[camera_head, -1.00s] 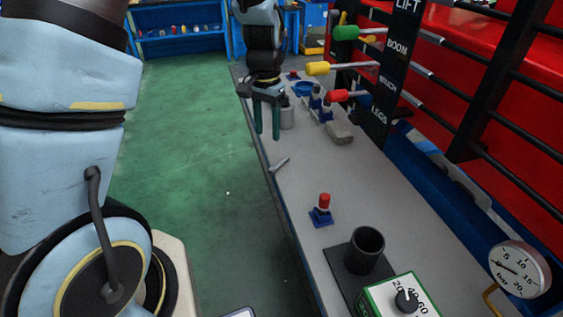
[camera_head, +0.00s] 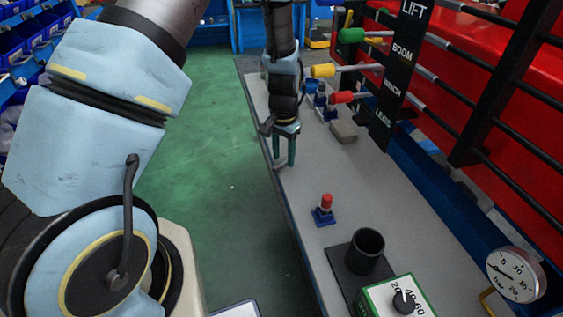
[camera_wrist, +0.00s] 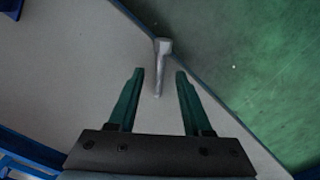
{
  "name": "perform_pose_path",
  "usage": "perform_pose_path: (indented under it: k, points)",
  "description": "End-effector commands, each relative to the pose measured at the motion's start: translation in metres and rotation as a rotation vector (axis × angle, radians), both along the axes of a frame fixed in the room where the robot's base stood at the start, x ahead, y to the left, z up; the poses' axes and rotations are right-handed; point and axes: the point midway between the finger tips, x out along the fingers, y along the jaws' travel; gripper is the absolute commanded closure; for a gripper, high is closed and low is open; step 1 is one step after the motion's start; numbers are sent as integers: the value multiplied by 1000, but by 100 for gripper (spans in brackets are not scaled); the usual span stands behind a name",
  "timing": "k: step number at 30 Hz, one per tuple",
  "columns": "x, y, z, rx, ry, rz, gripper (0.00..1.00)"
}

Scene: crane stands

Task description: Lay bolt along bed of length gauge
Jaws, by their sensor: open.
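The grey bolt (camera_wrist: 161,68) lies on the grey bench top near its edge, its thicker head farther from my gripper in the wrist view. My gripper (camera_wrist: 160,73) is open, with a green finger on each side of the bolt's shaft in that view and apart from it. In the head view, my gripper (camera_head: 284,165) points down close over the bolt, which is partly hidden by the fingers. I cannot make out a length gauge in either view.
A red-topped blue block (camera_head: 323,211), a black cup (camera_head: 364,252) and a green dial box (camera_head: 398,298) stand nearer on the bench (camera_head: 390,205). A grey stone-like block (camera_head: 343,132) lies behind. Levers and a pressure gauge (camera_head: 515,275) line the right side.

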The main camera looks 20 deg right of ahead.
Motion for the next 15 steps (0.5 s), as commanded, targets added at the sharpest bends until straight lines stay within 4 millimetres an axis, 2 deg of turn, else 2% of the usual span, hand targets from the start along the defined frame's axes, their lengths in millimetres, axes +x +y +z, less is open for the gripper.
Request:
perform_pose_path:
  k: [4,11,15]
  points:
    - [0,0,-10,0,0,1,50]
    - [0,0,-11,-1,-1,1,50]
    - [0,0,-11,-1,-1,1,66]
